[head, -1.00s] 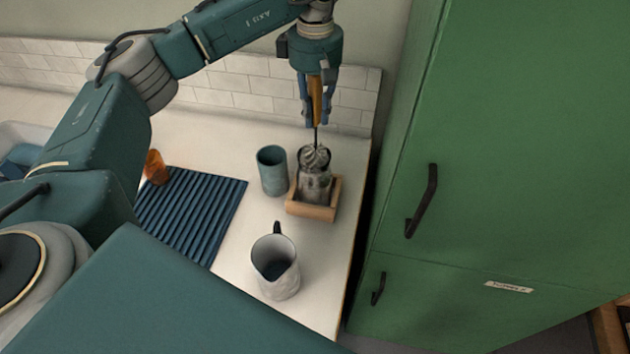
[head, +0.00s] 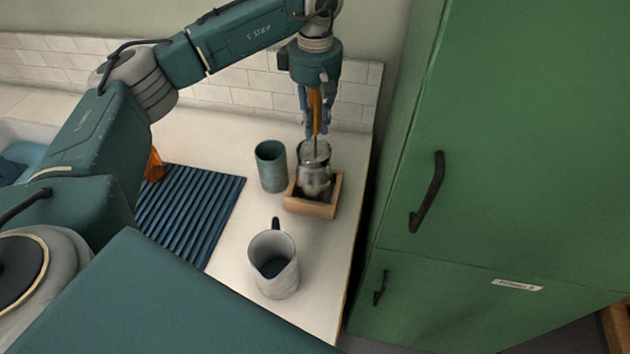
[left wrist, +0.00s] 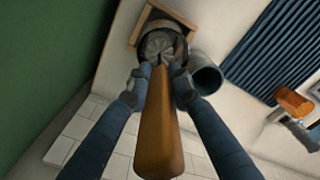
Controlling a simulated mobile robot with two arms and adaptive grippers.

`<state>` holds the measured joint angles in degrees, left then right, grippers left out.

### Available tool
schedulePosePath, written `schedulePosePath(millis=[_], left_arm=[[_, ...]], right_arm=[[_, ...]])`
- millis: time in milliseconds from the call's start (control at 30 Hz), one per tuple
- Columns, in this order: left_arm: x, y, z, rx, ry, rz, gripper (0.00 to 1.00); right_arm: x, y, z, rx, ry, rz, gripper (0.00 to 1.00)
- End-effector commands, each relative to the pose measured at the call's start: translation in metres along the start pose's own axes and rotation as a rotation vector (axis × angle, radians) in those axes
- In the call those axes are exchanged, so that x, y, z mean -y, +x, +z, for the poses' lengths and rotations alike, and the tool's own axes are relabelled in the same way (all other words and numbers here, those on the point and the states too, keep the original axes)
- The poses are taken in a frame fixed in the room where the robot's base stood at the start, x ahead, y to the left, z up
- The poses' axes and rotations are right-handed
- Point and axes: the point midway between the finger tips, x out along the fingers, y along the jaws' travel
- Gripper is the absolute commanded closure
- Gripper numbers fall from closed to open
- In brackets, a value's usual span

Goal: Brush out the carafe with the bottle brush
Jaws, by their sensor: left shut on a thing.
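My left gripper (head: 314,131) is shut on the orange-brown handle of the bottle brush (head: 315,105), which points straight down. The handle also shows large in the left wrist view (left wrist: 159,130), between the two blue fingers. The clear glass carafe (head: 315,183) stands upright in a square wooden holder (head: 311,211) below the gripper. The brush's thin stem goes down into the carafe's mouth. The bristles are inside the glass and hard to make out. My right gripper is not in view.
A teal cup (head: 271,167) stands close left of the carafe. A pale jug (head: 274,266) stands nearer, and a blue ribbed mat (head: 190,212) lies left. An orange object (head: 154,166) is behind the mat. A green cabinet (head: 500,130) rises right of the counter edge.

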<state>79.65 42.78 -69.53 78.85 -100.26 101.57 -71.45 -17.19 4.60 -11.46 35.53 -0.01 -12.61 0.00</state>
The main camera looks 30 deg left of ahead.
Motion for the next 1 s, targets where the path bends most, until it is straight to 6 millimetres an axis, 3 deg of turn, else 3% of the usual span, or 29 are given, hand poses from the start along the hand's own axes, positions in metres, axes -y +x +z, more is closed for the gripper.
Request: schedulePosePath(millis=[467,1000], left_arm=[[0.01,-0.002,0.004,0.001,0.0,0.001,1.0],[0.009,-0.056,0.004,0.0,-0.001,0.002,1.0]], right_arm=[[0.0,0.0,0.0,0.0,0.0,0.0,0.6],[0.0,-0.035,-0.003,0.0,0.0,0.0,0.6]])
